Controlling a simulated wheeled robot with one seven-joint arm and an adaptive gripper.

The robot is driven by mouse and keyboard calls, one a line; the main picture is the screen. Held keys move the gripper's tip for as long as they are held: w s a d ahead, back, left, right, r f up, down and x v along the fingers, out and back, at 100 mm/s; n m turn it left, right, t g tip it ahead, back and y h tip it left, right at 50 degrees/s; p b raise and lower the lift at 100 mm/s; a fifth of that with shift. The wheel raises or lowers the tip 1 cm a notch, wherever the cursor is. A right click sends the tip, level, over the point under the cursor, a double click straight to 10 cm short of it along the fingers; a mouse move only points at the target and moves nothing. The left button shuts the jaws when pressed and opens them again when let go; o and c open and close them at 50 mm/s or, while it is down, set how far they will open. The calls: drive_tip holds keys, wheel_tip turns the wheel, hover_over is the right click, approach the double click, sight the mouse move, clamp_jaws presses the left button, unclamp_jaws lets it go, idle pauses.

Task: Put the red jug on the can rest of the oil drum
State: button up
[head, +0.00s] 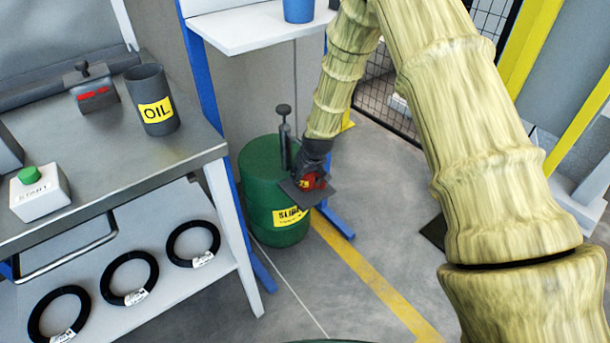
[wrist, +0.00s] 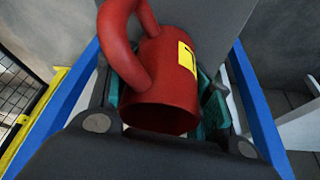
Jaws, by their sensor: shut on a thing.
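The green oil drum (head: 262,190) stands on the floor with a dark pump on top and a yellow label. Its can rest (head: 295,197), a flat dark grey plate, juts out at the drum's front right. My gripper (head: 314,172) is over this plate, shut on the red jug (head: 312,181). The jug is mostly hidden by the gripper in the head view. In the wrist view the jug (wrist: 165,85) sits between the teal finger pads, its handle toward the upper left and a yellow label on its side. Whether it touches the plate I cannot tell.
A metal bench (head: 130,165) at the left holds a grey OIL container (head: 152,100) and a START button box (head: 38,192). Black rings lie on its lower shelf. A white shelf (head: 255,27) with a blue cup (head: 298,10) is above the drum. Blue legs stand beside the drum.

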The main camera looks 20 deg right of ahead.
drive_tip(key=o, duration=1)
drive_tip(key=shift+f, duration=0.1)
drive_tip(key=shift+o, duration=0.2)
drive_tip(key=a+p+v, duration=0.1)
drive_tip(key=p+v, duration=0.2)
drive_tip(key=v, duration=0.9)
drive_tip(key=s+d+f+g, duration=0.1)
drive_tip(key=s+f, duration=1)
drive_tip(key=s+f+g, duration=0.1)
drive_tip(key=s+f, duration=0.3)
drive_tip(key=s, duration=0.7)
drive_tip(key=s+f+m+g, duration=0.1)
drive_tip(key=s+f, duration=0.3)
drive_tip(key=s, duration=0.7)
drive_tip(key=s+f+g, duration=0.1)
drive_tip(key=s+f, duration=0.3)
drive_tip(key=s, duration=0.7)
drive_tip(key=shift+s+a+f+m+h, duration=0.3)
drive_tip(key=shift+s, duration=0.1)
